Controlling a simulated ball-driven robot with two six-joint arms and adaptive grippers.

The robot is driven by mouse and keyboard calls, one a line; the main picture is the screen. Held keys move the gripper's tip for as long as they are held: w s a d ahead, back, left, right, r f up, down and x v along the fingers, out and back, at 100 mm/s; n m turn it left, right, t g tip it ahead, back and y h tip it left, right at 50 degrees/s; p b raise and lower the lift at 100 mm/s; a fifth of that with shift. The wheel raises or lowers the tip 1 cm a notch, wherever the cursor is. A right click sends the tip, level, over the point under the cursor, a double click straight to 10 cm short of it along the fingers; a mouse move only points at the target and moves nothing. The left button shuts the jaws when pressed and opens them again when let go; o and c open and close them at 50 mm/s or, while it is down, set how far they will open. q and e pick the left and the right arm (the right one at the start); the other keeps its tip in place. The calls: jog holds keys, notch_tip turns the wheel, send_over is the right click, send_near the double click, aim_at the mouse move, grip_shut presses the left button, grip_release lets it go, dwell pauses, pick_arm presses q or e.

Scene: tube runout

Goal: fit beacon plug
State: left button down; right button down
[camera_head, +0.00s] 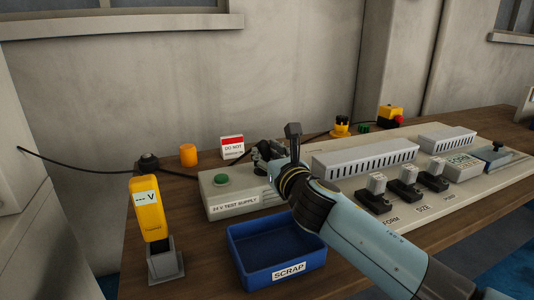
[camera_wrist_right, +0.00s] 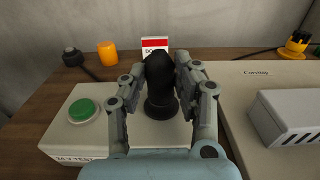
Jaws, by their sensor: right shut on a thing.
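A black plug (camera_wrist_right: 159,72) stands between the fingers of my right gripper (camera_wrist_right: 161,78), which is shut on it. Below it a round black part (camera_wrist_right: 162,107) sits on the pale 24 V test supply box (camera_wrist_right: 62,131); I cannot tell whether it is a socket or the plug's lower end, or whether the plug is seated. In the head view my right gripper (camera_head: 264,156) is over the right part of this box (camera_head: 232,204), and its fingers mostly hide the plug. A green button (camera_head: 222,180) is on the box. My left gripper is not in view.
An orange cylinder (camera_head: 188,154) and a red-and-white sign (camera_head: 232,147) stand behind the box. A yellow meter (camera_head: 149,210) stands at left. The blue scrap bin (camera_head: 245,272) is in front. A long panel with grey ducts (camera_head: 364,158) fills the right. Cables run along the back.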

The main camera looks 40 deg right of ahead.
jog(key=c, duration=0.9)
grip_release()
jog(key=shift+s+a, duration=0.1)
jog(key=shift+s, duration=0.15)
jog(key=v, duration=1.1)
jog(key=shift+s, duration=0.25)
